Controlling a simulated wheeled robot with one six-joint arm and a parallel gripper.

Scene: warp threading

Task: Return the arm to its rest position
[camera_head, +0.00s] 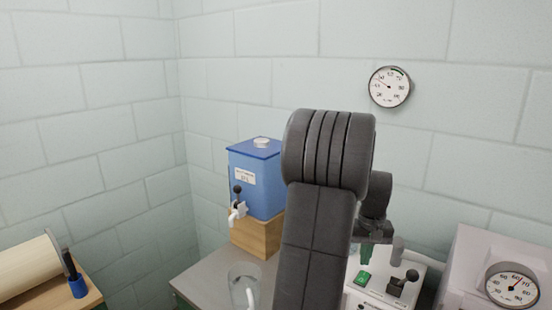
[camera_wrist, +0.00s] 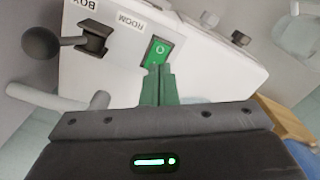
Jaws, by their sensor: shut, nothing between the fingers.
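My arm rises through the middle of the head view, its dark grey links hiding part of the bench behind. My gripper (camera_head: 366,257) hangs to the right of the arm, over a white control box (camera_head: 378,301). In the wrist view my gripper (camera_wrist: 158,72) has its green fingers pressed together, with nothing between them. The fingertips appear close to a green rocker switch (camera_wrist: 157,53) on the white box; I cannot tell whether they touch it.
A blue tank (camera_head: 258,180) with a tap stands on a wooden block (camera_head: 254,238). A clear beaker (camera_head: 243,285) stands left of my arm. A pale box with a dial (camera_head: 512,284) is at right. A round gauge (camera_head: 390,87) hangs on the wall. Space above the bench looks open.

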